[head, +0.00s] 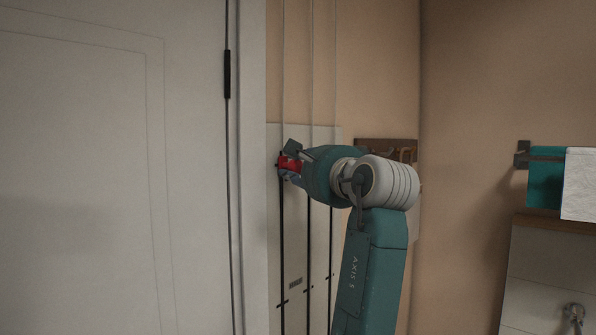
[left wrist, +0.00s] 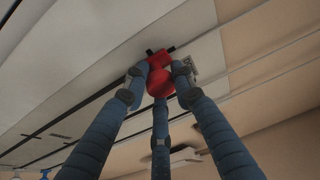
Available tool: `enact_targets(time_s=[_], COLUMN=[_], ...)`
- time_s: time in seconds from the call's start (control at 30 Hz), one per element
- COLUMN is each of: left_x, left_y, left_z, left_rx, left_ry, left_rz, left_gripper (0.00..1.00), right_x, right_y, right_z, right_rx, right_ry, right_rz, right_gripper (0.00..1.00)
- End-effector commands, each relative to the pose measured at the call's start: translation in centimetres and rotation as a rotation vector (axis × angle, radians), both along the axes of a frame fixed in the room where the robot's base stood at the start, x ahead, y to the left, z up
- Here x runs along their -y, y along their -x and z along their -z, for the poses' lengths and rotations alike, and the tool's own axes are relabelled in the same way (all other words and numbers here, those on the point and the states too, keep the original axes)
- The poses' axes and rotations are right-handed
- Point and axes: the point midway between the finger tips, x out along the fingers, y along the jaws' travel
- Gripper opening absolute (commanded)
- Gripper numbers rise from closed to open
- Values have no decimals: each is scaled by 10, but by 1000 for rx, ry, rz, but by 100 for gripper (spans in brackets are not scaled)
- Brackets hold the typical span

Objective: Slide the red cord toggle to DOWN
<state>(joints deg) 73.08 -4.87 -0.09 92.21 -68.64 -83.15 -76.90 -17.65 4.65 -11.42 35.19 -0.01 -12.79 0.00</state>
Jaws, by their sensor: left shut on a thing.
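The red cord toggle (head: 288,163) sits on the leftmost of three vertical cords, near the top of a pale wall panel (head: 320,255). My left gripper (head: 286,167) is shut on the toggle, with its wrist coming from the right. In the left wrist view, the fingers of my left gripper (left wrist: 160,82) are around the red toggle (left wrist: 159,62), close to the panel. A dark mark shows beside the toggle there. Short dark ticks cross the black lines low on the panel. My right gripper is out of view.
A white door (head: 90,180) and its frame stand close at left. A brown hook rack (head: 385,145) is on the wall behind my arm. A teal towel (head: 546,178) and a white towel (head: 580,184) hang at right. The panel below the toggle looks clear.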

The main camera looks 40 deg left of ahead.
Motion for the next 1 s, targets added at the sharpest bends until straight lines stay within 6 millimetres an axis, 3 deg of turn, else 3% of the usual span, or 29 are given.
enact_targets(time_s=[0.17,0.2,0.23,0.63,1.0], left_x=[0,0,0,8,74], left_y=[-1,-1,-1,2,35], left_z=[3,3,3,2,3], left_rx=[-4,-4,-4,-1,-2], left_ry=[6,6,6,3,4], left_rz=[2,2,2,2,5], left_gripper=[0,29,34,34,34], right_x=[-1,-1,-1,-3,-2], right_y=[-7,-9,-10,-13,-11], right_z=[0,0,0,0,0], right_rx=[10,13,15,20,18], right_ry=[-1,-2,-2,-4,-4], right_rz=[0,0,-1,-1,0], right_gripper=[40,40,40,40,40])
